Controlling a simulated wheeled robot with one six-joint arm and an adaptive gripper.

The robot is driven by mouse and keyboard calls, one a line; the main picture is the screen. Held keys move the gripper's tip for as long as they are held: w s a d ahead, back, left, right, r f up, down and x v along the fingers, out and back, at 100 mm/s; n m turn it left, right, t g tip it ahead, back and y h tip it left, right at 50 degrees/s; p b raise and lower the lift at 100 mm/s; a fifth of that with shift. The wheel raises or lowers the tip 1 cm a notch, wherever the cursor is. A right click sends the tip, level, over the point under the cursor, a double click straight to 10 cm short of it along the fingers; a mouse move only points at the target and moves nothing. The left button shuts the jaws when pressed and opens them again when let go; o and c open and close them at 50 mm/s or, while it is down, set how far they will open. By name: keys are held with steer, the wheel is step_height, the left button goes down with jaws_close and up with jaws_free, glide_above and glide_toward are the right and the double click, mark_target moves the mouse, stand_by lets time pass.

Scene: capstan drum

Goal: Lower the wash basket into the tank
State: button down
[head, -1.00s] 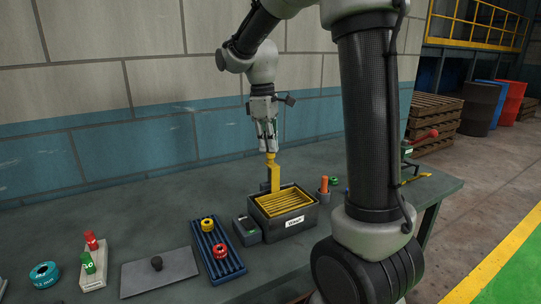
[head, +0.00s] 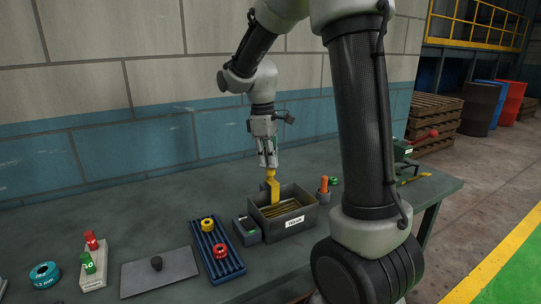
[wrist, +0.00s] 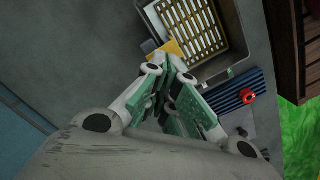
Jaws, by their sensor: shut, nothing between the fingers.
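The grey tank (head: 302,231), with a white label on its front, stands on the bench. The yellow slatted wash basket (head: 290,208) sits down inside it, below the rim, and its slats also show in the wrist view (wrist: 192,28). A yellow upright piece (head: 274,190) rises at the tank's back left corner. My gripper (head: 269,167) is directly above this piece, pointing down, with its tips at or very near its top. In the wrist view my gripper (wrist: 178,72) is shut and holds nothing. Whether the tips touch the yellow piece is hard to tell.
A small grey box (head: 246,230) stands left of the tank, then a blue ribbed tray (head: 226,262) with a yellow and a red ring. An orange-handled item in a cup (head: 323,190) stands close to the tank's right. The wall is behind the bench.

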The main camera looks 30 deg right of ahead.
steer(key=shift+w+a+r, duration=0.25)
steer(key=shift+w+a, duration=0.25)
steer(key=shift+w, duration=0.1)
steer(key=shift+w+a+r, duration=0.25)
steer(key=shift+w+a, duration=0.2)
steer(key=shift+w, duration=0.1)
step_height(320, 180, up, 12)
steer(key=shift+w+a, duration=0.4)
steer(key=shift+w, duration=0.05)
